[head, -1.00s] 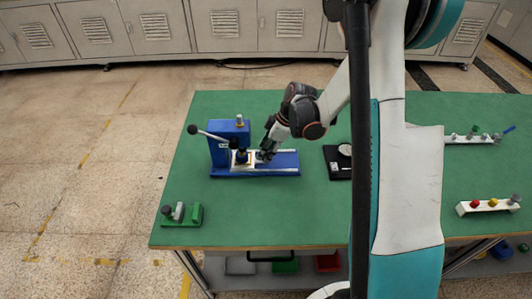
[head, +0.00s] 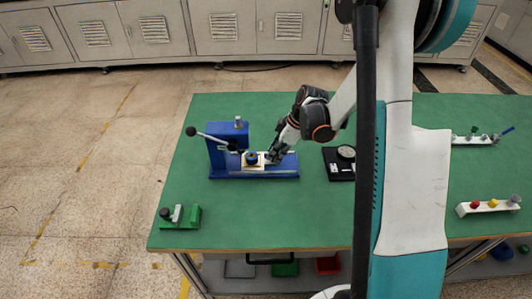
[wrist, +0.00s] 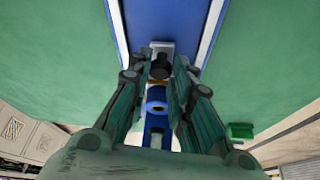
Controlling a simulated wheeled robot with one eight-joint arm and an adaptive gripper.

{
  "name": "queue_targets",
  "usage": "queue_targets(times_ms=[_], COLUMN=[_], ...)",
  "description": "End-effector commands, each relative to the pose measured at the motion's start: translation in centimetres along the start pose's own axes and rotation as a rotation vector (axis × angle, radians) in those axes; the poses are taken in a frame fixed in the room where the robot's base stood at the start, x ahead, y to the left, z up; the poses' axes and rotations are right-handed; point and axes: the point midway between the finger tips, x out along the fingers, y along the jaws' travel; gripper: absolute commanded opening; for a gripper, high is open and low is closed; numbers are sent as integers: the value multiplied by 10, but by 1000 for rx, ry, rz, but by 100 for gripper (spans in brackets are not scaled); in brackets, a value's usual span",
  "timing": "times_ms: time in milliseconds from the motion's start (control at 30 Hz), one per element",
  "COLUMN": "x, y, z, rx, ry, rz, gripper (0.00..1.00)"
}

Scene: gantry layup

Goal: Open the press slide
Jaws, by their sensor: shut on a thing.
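The blue press (head: 217,150) stands at the left of the green table, with a lever ending in a black ball at its upper left. Its slide (head: 262,166), a pale plate bearing a dark-blue round part (head: 251,158), sits on the blue base and sticks out right of the press head. My gripper (head: 273,157) is at the slide's right end, shut on its dark handle. In the wrist view the dark handle (wrist: 160,68) is between the two fingers, and blue round parts show nearer the camera. The exact finger contact is partly hidden.
A black board with a round dial (head: 346,152) lies right of the press. A green block fixture (head: 187,216) is at the table's front left. White racks (head: 489,207) with small parts stand at the right. The table in front of the press is clear.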

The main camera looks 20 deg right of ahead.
Motion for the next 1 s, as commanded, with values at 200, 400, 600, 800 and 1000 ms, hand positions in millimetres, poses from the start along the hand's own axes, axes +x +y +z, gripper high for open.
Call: queue_targets(times_ms=[200,400,600,800,1000], x=[-12,-13,-13,-13,-15], y=[7,7,7,7,7], z=[30,31,31,31,31], rx=[2,0,0,0,0], ry=[1,1,1,1,1], rz=[2,1,1,1,1], gripper=[0,0,36,41,41])
